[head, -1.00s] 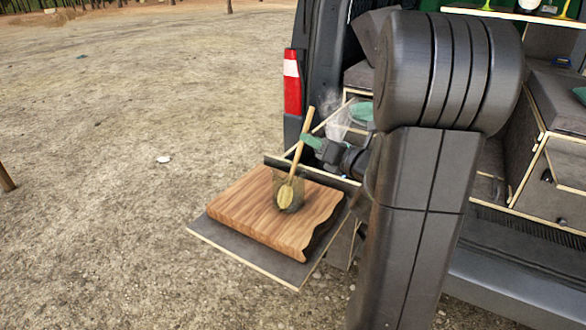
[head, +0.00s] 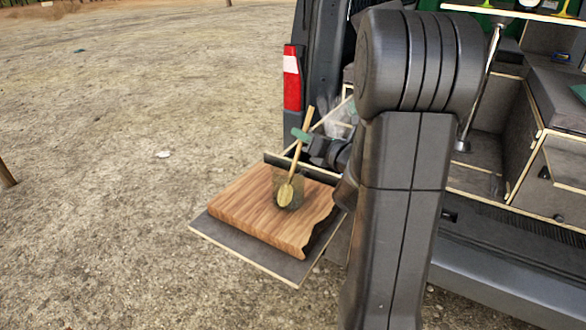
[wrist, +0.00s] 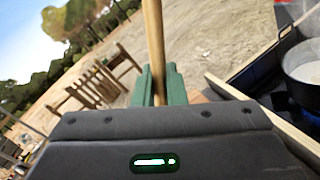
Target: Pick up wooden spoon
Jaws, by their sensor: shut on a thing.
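The wooden spoon (head: 300,148) stands tilted with its bowl end down in a see-through glass container (head: 289,190) on the wooden cutting board. Its handle points up. My gripper (head: 301,135), with green fingers, is at the upper part of the handle in the head view. In the wrist view the spoon handle (wrist: 154,40) runs up between the green fingers of my gripper (wrist: 160,85), which are shut on it. The spoon's bowl is hidden in the wrist view.
The cutting board (head: 240,205) lies on a pull-out shelf (head: 240,250) at the van's tailgate. A pot (wrist: 303,65) stands on a stove close at the right in the wrist view. Open ground lies to the left.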

